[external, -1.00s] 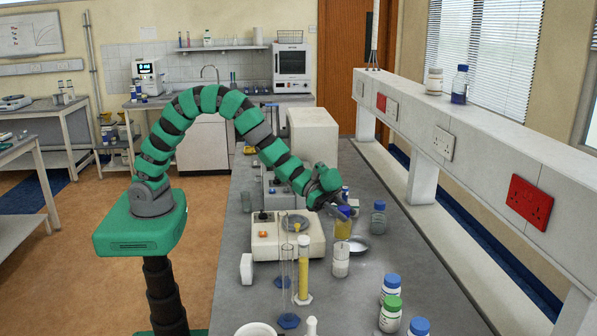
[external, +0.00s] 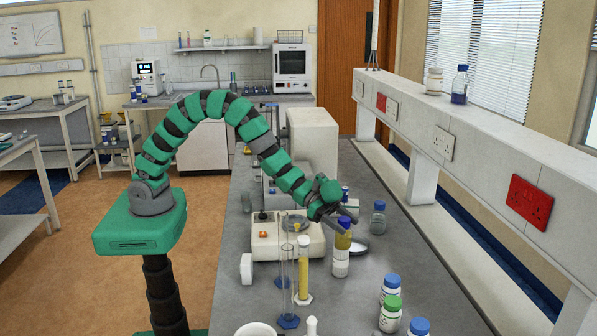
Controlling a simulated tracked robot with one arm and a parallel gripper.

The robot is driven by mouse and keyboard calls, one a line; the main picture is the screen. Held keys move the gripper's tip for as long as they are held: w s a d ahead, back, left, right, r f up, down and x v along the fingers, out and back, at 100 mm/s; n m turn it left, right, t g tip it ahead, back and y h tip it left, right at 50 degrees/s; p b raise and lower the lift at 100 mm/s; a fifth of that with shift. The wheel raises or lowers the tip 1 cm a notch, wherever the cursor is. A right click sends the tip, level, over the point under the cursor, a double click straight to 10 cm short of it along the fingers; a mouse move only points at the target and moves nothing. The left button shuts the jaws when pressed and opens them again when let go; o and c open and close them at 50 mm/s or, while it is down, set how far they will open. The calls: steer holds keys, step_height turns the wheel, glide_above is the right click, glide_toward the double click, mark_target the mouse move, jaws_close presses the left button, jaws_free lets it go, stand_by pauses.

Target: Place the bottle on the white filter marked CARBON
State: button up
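The bottle (external: 342,241) has a blue cap and yellow contents. It is upright at the end of my arm. My gripper (external: 346,214) is at its cap and appears shut on it; the fingers are small and dark here. Directly below the bottle in the picture is a small white cylinder (external: 341,267) on the bench, which looks like the white filter. Its marking is too small to read. The bottle's base overlaps the cylinder's top in this view. I cannot tell whether they touch.
A pale dish (external: 359,246) lies just behind the bottle. A tall cylinder with yellow liquid (external: 303,268) and a clear one (external: 287,285) stand to the left. A balance (external: 270,240) is behind them.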

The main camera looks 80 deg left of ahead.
steer(key=shift+r, duration=0.1)
steer(key=b+v, duration=0.1)
steer(key=v, duration=1.1)
steer(key=shift+b, duration=0.3)
steer(key=shift+a, duration=0.1)
steer(key=w+a+r+n+t+y, duration=0.2)
steer(key=w+a+r+y, duration=0.1)
steer(key=a+r, duration=0.55)
steer(key=w+a+r+n+t+y, duration=0.1)
steer(key=w+a+r+t+y, duration=0.3)
steer(key=r, duration=0.8)
steer(key=s+a+r+n+y, duration=0.1)
steer(key=s+a+r+n, duration=0.2)
steer(key=r, duration=0.5)
steer(key=s+a+r+n+y, duration=0.1)
steer(key=s+a+r+y, duration=0.1)
steer(key=s+a+r, duration=0.35)
steer(key=s+a+r+n, duration=0.2)
steer(key=s+r, duration=1)
steer(key=r, duration=0.3)
steer(key=shift+s+r, duration=0.25)
steer(key=shift+s, duration=0.15)
